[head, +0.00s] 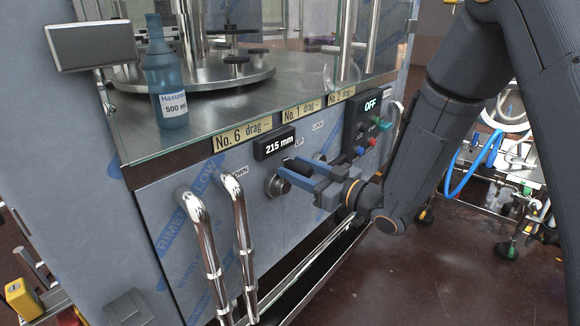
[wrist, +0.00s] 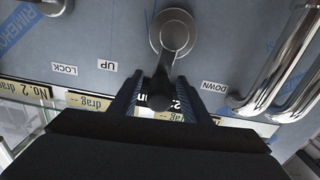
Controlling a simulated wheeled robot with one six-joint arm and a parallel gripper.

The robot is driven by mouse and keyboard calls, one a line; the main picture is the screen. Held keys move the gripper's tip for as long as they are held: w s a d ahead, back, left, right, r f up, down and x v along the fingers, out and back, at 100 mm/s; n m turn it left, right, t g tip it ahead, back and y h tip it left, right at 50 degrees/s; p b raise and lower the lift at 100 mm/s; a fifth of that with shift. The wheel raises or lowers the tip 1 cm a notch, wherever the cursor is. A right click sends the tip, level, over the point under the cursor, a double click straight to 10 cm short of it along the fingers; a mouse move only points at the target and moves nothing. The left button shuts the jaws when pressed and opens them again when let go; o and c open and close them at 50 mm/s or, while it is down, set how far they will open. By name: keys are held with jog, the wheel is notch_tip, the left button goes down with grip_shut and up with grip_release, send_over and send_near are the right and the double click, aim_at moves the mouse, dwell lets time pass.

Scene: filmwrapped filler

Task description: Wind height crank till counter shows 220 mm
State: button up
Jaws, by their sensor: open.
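The counter (head: 272,145) on the machine's front panel reads 215 mm in the head view. The height crank (head: 277,186) sits below it, partly hidden by my gripper (head: 300,170). In the wrist view the crank's round hub (wrist: 173,32) is at the top, and its arm runs down to a dark handle knob (wrist: 160,97). My gripper (wrist: 160,80) is open there, with one finger on each side of the knob. I cannot tell whether either finger touches it. The counter is mostly hidden behind my gripper in the wrist view.
UP (wrist: 108,65), DOWN (wrist: 214,86) and LOCK (wrist: 64,70) labels surround the crank. Bent steel bars (head: 208,250) stand out from the panel left of it. An OFF display (head: 372,104) with buttons is to the right. A blue bottle (head: 165,75) stands on the deck above.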

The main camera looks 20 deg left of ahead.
jog(key=shift+x, duration=1.25)
grip_shut()
